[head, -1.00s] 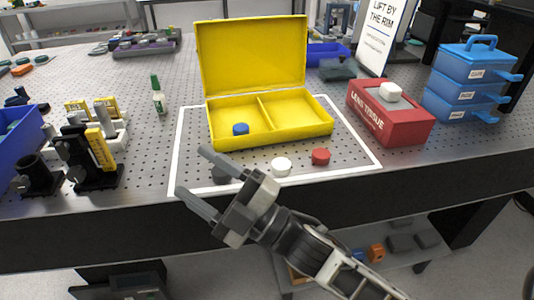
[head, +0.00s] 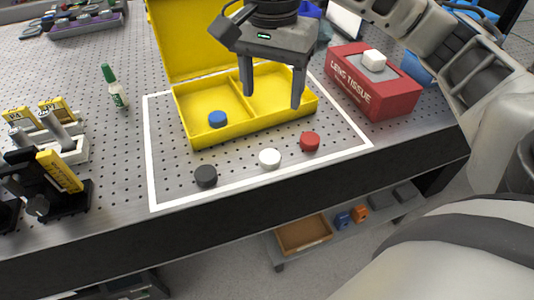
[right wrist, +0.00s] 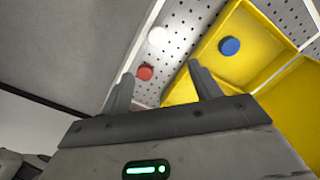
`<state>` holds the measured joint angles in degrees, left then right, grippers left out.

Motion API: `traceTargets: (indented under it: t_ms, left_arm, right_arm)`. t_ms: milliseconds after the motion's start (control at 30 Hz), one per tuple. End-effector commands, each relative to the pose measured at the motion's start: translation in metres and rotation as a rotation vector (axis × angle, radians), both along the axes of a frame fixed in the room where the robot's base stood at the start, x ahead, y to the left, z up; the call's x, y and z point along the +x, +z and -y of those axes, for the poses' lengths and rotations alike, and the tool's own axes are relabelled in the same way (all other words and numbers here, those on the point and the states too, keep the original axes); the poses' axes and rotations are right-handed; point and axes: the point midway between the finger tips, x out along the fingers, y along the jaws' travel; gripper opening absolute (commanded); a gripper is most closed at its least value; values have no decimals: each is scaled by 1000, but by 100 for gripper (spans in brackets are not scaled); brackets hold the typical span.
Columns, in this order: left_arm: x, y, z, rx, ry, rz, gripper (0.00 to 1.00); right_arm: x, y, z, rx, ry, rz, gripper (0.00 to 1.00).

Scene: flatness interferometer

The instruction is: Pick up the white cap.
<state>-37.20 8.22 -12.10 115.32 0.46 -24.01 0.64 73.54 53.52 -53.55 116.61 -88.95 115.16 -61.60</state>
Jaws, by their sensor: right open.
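The white cap (head: 269,158) stands on the perforated table inside the white outline, between the black cap (head: 205,176) and the red cap (head: 309,141). It also shows in the right wrist view (right wrist: 158,36), beyond the fingertips. My right gripper (head: 271,101) is open and empty, pointing down over the right compartment of the yellow box, behind the white cap. In the right wrist view the red cap (right wrist: 145,72) lies between the fingers' line and the white cap. My left gripper is not in view.
The open yellow box (head: 185,120) holds a blue cap (head: 218,119) in its left compartment. A red lens tissue box (head: 375,90) stands to the right. A green-capped bottle (head: 115,88) and black-and-yellow mounts (head: 50,185) are at left. The table's front edge is close to the caps.

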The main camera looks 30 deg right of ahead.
Motion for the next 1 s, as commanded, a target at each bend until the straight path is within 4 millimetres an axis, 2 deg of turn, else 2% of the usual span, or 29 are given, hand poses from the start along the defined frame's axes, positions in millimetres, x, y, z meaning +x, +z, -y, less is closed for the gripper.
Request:
traceTargets:
  t_ms: [33,300,400,667,900,1000]
  left_arm:
    - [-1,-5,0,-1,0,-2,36]
    - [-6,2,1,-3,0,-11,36]
    - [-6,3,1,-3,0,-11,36]
    - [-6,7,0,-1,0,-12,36]
    - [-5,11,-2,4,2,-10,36]
    - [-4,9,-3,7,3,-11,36]
  right_arm:
    - [-2,-16,-1,3,2,-9,63]
    - [-2,-68,-1,3,0,-8,63]
    - [-1,-81,-1,4,-1,-6,63]
    - [-3,-100,-3,6,1,-7,63]
    - [-6,-135,-5,7,1,-6,63]
    - [-5,-140,-5,8,1,-4,63]
